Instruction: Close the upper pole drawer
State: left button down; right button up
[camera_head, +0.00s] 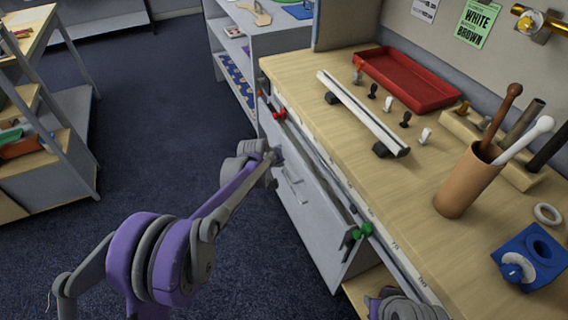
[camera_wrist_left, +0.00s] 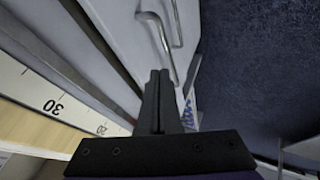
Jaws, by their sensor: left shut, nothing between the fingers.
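The grey drawer unit stands under the front edge of the wooden table. Its upper drawer front (camera_head: 301,165) is light grey, with a bar handle (camera_head: 291,186). A dark gap runs between the top of this front and the table edge. My left gripper (camera_head: 275,157) is at the upper left part of the front, close to it; I cannot tell whether it touches. In the left wrist view its fingers (camera_wrist_left: 160,88) are shut and empty, beside the pale front (camera_wrist_left: 116,35) and its handles (camera_wrist_left: 170,28). Part of my right arm shows at the bottom; its fingers are hidden.
On the tabletop are a red tray (camera_head: 405,83), a white rail (camera_head: 362,112), a brown cup (camera_head: 466,184) with rods, and a blue block (camera_head: 533,257). Red (camera_head: 280,114) and green (camera_head: 361,231) clamps sit along the table's front edge. Carpet (camera_head: 165,135) to the left is clear.

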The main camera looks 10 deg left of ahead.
pick_arm(q)
jog(key=d+v, duration=0.1)
jog(key=v, duration=0.5)
jog(key=n+t+h+b, duration=0.2)
jog(key=n+t+b, duration=0.7)
jog(key=n+t, duration=0.1)
send_near(304, 170)
jog(key=s+a, duration=0.4)
jog(key=s, duration=0.2)
jog(key=shift+s+d+b+x, duration=0.1)
jog(key=shift+d+x, duration=0.3)
jog(key=shift+x, duration=1.7)
jog(key=shift+s+d+b+x, duration=0.1)
jog(key=shift+d+x, duration=0.3)
jog(key=shift+x, duration=1.65)
jog(key=shift+s+d+b+x, duration=0.1)
jog(key=shift+d+x, duration=0.25)
jog(key=shift+x, duration=1.75)
jog(key=shift+r, duration=0.1)
